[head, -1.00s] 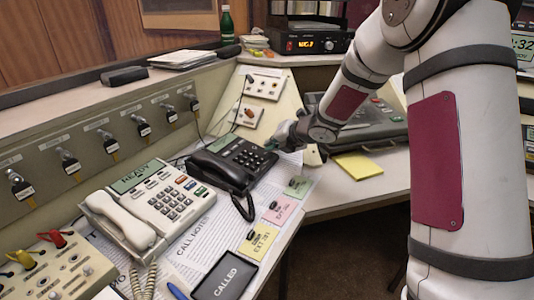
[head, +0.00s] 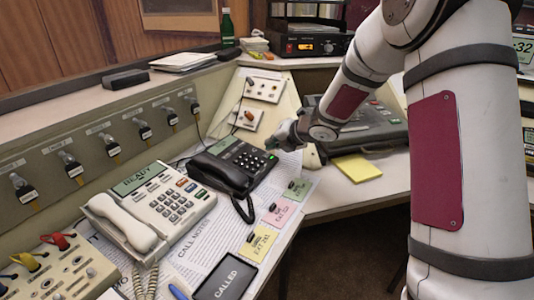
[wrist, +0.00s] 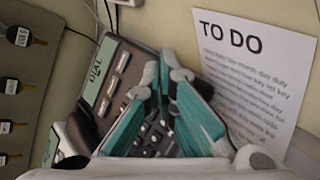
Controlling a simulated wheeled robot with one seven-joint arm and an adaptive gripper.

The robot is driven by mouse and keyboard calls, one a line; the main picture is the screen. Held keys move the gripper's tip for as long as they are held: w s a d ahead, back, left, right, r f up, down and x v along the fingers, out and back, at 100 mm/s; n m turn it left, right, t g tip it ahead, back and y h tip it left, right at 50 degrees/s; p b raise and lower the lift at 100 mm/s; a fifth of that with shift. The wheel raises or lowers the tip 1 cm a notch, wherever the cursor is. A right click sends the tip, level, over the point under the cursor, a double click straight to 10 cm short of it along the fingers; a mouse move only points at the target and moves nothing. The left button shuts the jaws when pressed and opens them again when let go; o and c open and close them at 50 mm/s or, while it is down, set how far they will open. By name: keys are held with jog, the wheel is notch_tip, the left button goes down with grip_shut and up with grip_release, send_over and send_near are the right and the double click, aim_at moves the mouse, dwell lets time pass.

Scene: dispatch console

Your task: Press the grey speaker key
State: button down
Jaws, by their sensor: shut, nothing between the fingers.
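The black desk phone (head: 232,165) stands on the desk, and its display reads DIAL in the wrist view (wrist: 104,75). A small green light (head: 271,157) glows at its right edge in the head view. My gripper (head: 272,143) is just above the far right part of this phone. In the wrist view its teal fingers (wrist: 163,88) are shut and empty over the keypad (wrist: 150,137). They hide part of the phone's face. I cannot pick out the grey speaker key for certain, nor tell whether the fingertips touch the phone.
A cream phone (head: 160,205) with a READY display stands at left front. Several coloured notes (head: 259,243) and a CALLED tablet (head: 224,277) lie along the desk edge. A yellow pad (head: 357,168) lies right of my gripper. A TO DO sheet (wrist: 243,80) shows in the wrist view.

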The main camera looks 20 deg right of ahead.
jog(key=r+p, duration=0.4)
jog(key=r, duration=0.1)
jog(key=shift+s+d+p, duration=0.25)
jog(key=shift+s+p, duration=0.05)
jog(key=shift+p, duration=0.05)
dwell(0.8)
jog(key=s+d+r+m+g+h, duration=0.1)
jog(key=s+d+r+m+h, duration=0.3)
jog(key=s+r+m, duration=0.4)
jog(key=s+d+r+m+g+h, duration=0.1)
jog(key=s+d+r+m+h, duration=0.35)
jog(key=s+m, duration=0.55)
jog(key=s+a+f+m+g+y, duration=0.1)
jog(key=s+a+m+g, duration=0.2)
jog(key=s, duration=0.8)
jog(key=s+a+m+g+y, duration=0.15)
jog(key=s+a+m, duration=0.35)
jog(key=s, duration=0.7)
jog(key=s+a+f+m+g+y, duration=0.15)
jog(key=s+m, duration=0.35)
jog(key=s, duration=0.6)
notch_tip(320, 180, up, 17)
jog(key=t+p, duration=0.2)
jog(key=p, duration=1.3)
jog(key=shift+a+r+p, duration=0.2)
jog(key=shift+a+p, duration=0.1)
jog(key=shift+p, duration=0.1)
